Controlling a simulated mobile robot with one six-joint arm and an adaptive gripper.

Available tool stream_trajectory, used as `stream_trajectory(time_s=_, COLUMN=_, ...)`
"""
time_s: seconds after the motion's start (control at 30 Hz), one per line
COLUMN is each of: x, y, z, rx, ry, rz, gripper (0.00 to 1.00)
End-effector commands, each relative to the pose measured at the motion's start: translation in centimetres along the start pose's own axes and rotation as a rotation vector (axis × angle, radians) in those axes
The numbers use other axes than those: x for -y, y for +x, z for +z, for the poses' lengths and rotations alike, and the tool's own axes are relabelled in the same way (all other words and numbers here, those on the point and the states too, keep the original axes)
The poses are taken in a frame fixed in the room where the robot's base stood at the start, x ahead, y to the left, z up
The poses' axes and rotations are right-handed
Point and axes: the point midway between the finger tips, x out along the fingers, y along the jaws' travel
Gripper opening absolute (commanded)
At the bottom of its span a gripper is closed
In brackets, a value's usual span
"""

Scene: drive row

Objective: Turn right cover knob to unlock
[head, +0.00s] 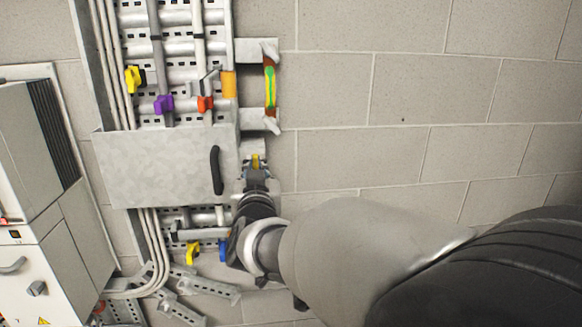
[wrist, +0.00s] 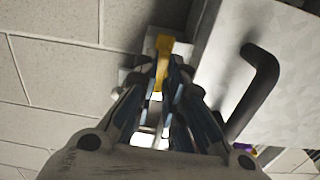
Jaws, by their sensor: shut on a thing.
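The metal cover (head: 160,168) is a plain grey panel on the wall rack, with a black handle (head: 215,170) near its right edge. The right cover knob (head: 255,159) is small and yellow, just right of the cover. My gripper (head: 256,170) reaches up to it from below and is shut on it. In the wrist view, the yellow knob (wrist: 165,45) shows between the fingertips of my gripper (wrist: 163,64), which hide its lower part. The black handle (wrist: 256,88) is to the right there, apart from the fingers.
Above the cover are a yellow valve handle (head: 133,78), a purple one (head: 163,104) and a red one (head: 205,103). Below are a yellow handle (head: 192,252) and a blue one. A grey cabinet (head: 35,190) stands left. The block wall at right is bare.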

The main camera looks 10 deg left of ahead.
Motion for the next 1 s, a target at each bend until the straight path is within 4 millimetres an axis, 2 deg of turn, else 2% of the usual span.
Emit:
stream_trajectory(time_s=0.63, x=0.0, y=0.02, z=-0.16, rx=-0.004, ry=-0.048, rz=0.0, gripper=0.0)
stream_trajectory(time_s=0.67, x=0.0, y=0.02, z=-0.16, rx=-0.004, ry=-0.048, rz=0.0, gripper=0.13)
stream_trajectory(time_s=0.93, x=0.0, y=0.01, z=-0.08, rx=-0.002, ry=-0.046, rz=0.0, gripper=0.31)
stream_trajectory(time_s=1.0, x=0.0, y=0.01, z=-0.06, rx=-0.002, ry=-0.046, rz=0.0, gripper=0.31)
